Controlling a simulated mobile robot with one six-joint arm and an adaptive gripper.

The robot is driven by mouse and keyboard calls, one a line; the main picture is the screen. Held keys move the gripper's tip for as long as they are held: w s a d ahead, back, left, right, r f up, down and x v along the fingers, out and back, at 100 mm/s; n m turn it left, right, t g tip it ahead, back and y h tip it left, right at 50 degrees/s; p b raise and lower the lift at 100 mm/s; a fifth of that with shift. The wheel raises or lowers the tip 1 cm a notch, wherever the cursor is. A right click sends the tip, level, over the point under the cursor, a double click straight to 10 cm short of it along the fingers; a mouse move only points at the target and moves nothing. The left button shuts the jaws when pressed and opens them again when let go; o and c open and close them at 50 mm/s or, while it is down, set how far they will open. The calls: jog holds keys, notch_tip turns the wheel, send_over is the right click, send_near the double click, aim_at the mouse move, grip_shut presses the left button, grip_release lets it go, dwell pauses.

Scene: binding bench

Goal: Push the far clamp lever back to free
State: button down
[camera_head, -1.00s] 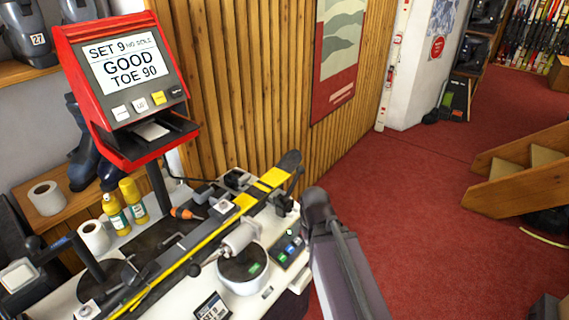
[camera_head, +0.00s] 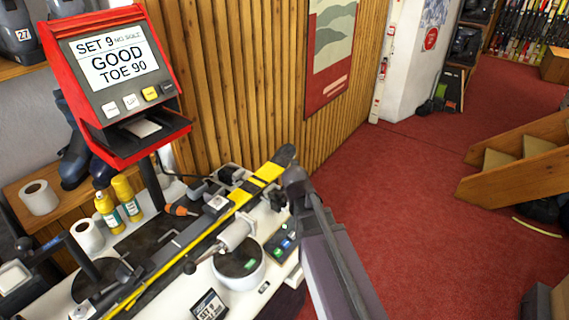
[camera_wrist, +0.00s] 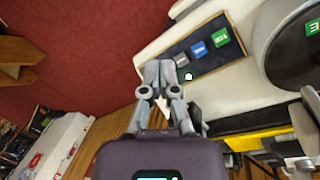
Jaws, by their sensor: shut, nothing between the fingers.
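A yellow and black ski (camera_head: 215,232) lies lengthwise along the white bench (camera_head: 285,270). A dark clamp (camera_head: 278,197) sits by its far end; I cannot tell its lever's position, as my arm partly covers this area. My gripper (camera_head: 293,174) is beside the ski's far end in the head view, its fingers hard to make out. In the wrist view my gripper (camera_wrist: 159,72) is shut and empty, its tips by the edge of the button panel (camera_wrist: 205,48). A dark grey part (camera_wrist: 193,117) shows close to the right of the fingers; contact is unclear.
A round black-topped scale (camera_head: 238,268) and a small display (camera_head: 209,306) stand on the near side of the ski. A red console (camera_head: 120,85) reads "GOOD TOE 90". Yellow bottles (camera_head: 126,198) stand behind.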

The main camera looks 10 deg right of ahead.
aim_at(291, 163)
jog(key=w+a+r+n+t+h, duration=0.1)
jog(key=w+a+r+h, duration=0.2)
jog(key=w, duration=0.4)
jog(key=w+a+r+n+t+h, duration=0.1)
jog(key=w+a+r+n+h, duration=0.1)
jog(key=w+a, duration=0.4)
jog(key=w+a+r+n+t+h, duration=0.1)
jog(key=w+a+r+h, duration=0.3)
jog(key=w, duration=0.6)
jog(key=shift+w+a+r+n+h+p, duration=0.2)
jog(key=shift+a+r+n+h+p, duration=0.1)
jog(key=shift+a+r, duration=0.25)
jog(key=shift+d, duration=0.2)
jog(key=b+x, duration=0.6)
jog(key=x, duration=0.6)
jog(key=shift+w+d+f, duration=0.1)
jog(key=shift+d+f, duration=0.1)
jog(key=shift+d, duration=0.15)
jog(key=shift+w+d+f, duration=0.1)
jog(key=shift+d+f, duration=0.05)
jog(key=shift+d, duration=0.35)
